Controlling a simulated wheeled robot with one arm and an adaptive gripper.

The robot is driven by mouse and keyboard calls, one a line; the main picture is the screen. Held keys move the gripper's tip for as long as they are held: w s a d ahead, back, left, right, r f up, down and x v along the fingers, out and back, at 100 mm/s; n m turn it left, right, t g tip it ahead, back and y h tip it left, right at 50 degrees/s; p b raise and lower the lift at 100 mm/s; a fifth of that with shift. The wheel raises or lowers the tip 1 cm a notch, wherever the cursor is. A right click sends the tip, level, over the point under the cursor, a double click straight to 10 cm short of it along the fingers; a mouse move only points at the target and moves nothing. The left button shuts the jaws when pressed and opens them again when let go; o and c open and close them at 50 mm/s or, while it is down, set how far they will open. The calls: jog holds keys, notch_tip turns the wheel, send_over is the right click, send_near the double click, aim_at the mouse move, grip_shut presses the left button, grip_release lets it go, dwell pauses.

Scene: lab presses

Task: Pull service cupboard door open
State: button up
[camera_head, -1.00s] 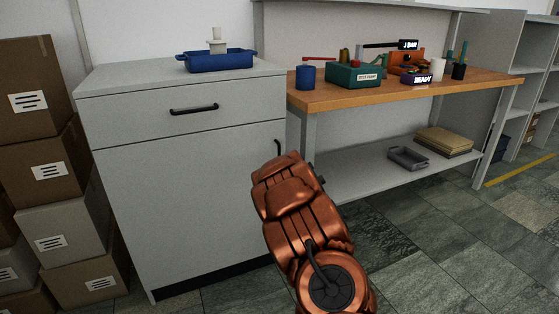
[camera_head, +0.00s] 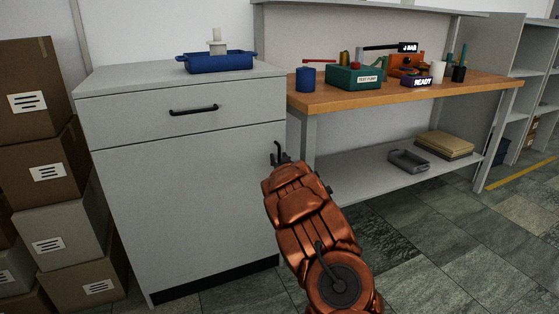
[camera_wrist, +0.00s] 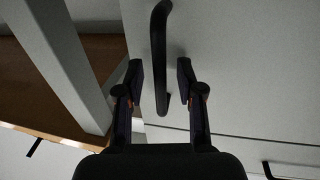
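The service cupboard door (camera_head: 190,210) is the grey lower front of the cabinet and sits flush, closed. Its dark upright handle (camera_wrist: 159,50) is near the door's edge on the bench side. In the head view, my gripper (camera_head: 281,158) is at this handle, and the two dark shapes overlap there. In the wrist view, my gripper (camera_wrist: 160,78) is open, with one finger on each side of the handle. Gaps show between the handle and both fingers. The handle's depth between the fingers is hard to tell.
A drawer with a dark handle (camera_head: 194,109) is above the door. A blue tray (camera_head: 220,62) stands on the cabinet. A wooden-topped workbench (camera_head: 330,98) is close on the right. Stacked boxes (camera_head: 45,172) stand at left. The tiled floor (camera_head: 430,250) ahead right is clear.

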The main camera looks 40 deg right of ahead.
grip_shut()
dwell(0.3)
dwell(0.4)
